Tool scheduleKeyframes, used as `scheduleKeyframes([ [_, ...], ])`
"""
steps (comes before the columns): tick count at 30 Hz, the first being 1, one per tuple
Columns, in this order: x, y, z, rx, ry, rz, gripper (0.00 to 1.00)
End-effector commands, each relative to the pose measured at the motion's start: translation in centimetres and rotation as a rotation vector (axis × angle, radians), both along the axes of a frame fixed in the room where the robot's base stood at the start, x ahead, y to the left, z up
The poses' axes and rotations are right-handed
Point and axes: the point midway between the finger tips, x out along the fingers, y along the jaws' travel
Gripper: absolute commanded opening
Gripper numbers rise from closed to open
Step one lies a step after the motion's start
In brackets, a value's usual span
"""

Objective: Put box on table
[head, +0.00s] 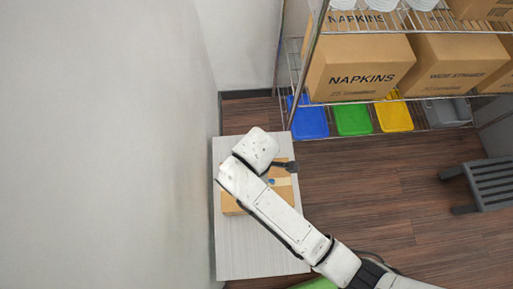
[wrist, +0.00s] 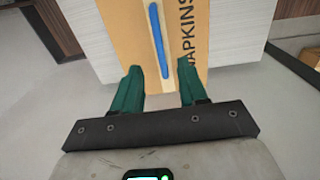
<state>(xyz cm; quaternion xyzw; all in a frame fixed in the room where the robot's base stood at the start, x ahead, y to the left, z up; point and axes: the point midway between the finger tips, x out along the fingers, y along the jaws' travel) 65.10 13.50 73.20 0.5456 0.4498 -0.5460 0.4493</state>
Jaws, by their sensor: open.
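A brown cardboard box (head: 284,192) lies on a pale grey wood-grain table (head: 240,255) in the head view, partly hidden under my arm. In the wrist view the same box (wrist: 135,32) shows a blue strip and NAPKINS lettering, with the table's pale surface (wrist: 232,32) on both sides. My gripper (wrist: 158,74) is open, its two green fingers apart and pointing at the near end of the box. Nothing is gripped between the fingers. Whether the fingertips touch the box I cannot tell.
A wire shelf (head: 385,101) at the back holds large cardboard boxes (head: 358,68) and blue (head: 310,117), green (head: 353,119) and yellow (head: 393,116) bins. A plain wall (head: 110,140) borders the table's left. A grey slatted stool (head: 490,183) stands right; open wooden floor (head: 385,205) lies between.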

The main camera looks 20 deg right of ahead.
Motion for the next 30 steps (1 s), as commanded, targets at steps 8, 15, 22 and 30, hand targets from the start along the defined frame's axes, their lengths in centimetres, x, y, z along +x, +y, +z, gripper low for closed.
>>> scheduleKeyframes([
  [8,0.0,0.0,3.4,0.000,0.000,0.000,0.42],
  [15,0.0,0.0,3.8,0.000,0.000,0.000,0.42],
  [22,-1.0,-4.2,3.7,0.007,-0.005,-0.210,0.42],
  [30,-7.9,-17.2,5.6,0.034,-0.055,-1.030,0.42],
])
